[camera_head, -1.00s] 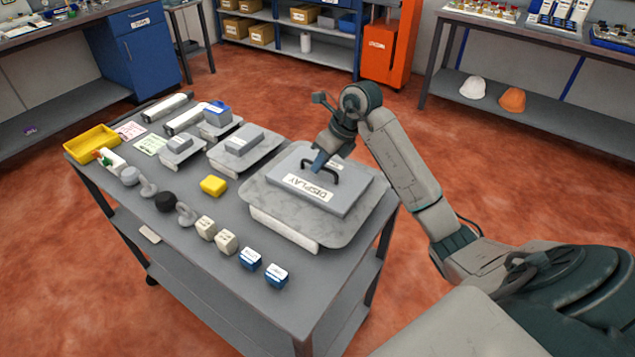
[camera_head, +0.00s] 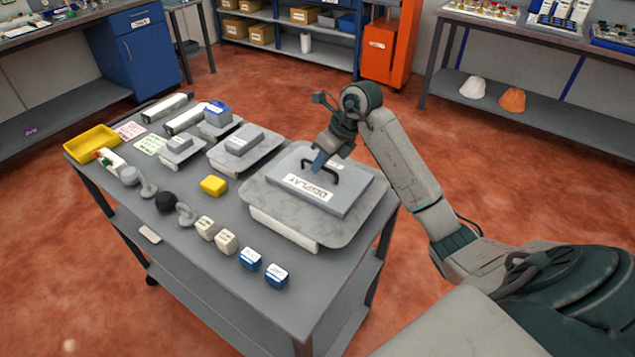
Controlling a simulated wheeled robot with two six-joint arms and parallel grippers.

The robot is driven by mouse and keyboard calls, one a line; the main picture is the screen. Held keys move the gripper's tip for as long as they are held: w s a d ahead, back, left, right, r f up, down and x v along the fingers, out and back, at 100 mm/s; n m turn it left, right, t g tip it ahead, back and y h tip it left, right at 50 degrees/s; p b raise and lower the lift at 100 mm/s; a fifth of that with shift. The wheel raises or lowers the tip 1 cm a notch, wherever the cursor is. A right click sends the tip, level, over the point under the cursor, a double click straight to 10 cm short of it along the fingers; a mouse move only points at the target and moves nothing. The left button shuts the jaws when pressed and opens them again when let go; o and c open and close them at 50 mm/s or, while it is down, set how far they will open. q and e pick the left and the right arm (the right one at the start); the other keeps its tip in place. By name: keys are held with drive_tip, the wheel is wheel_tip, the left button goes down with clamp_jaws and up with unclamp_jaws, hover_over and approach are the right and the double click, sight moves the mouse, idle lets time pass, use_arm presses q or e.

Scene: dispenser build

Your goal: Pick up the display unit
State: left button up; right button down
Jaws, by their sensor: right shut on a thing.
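The display unit (camera_head: 338,205) is a flat grey box with a white "DISPLAY" label and a black handle on top. It lies on a grey tray (camera_head: 268,208) at the right end of the cart's top. My right gripper (camera_head: 318,166) comes down from above and is shut on the handle; its fingertips partly hide the handle. The unit appears to rest on the tray. My left gripper is not in view.
The grey cart (camera_head: 190,243) also carries smaller trayed units, a yellow block (camera_head: 213,186), a yellow bin (camera_head: 92,144), white blocks, blue blocks (camera_head: 276,276) and round knobs. Red floor lies clear around the cart. A workbench (camera_head: 520,30) stands at the back right.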

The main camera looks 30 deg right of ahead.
drive_tip(key=shift+w+r, duration=0.1)
drive_tip(key=shift+r, duration=0.2)
wheel_tip(320, 180, up, 4)
drive_tip(key=shift+f+b, duration=0.1)
drive_tip(key=shift+b, duration=0.55)
wheel_tip(320, 180, up, 6)
drive_tip(key=p, duration=0.3)
drive_tip(key=shift+f, duration=0.15)
drive_tip(key=shift+f, duration=0.1)
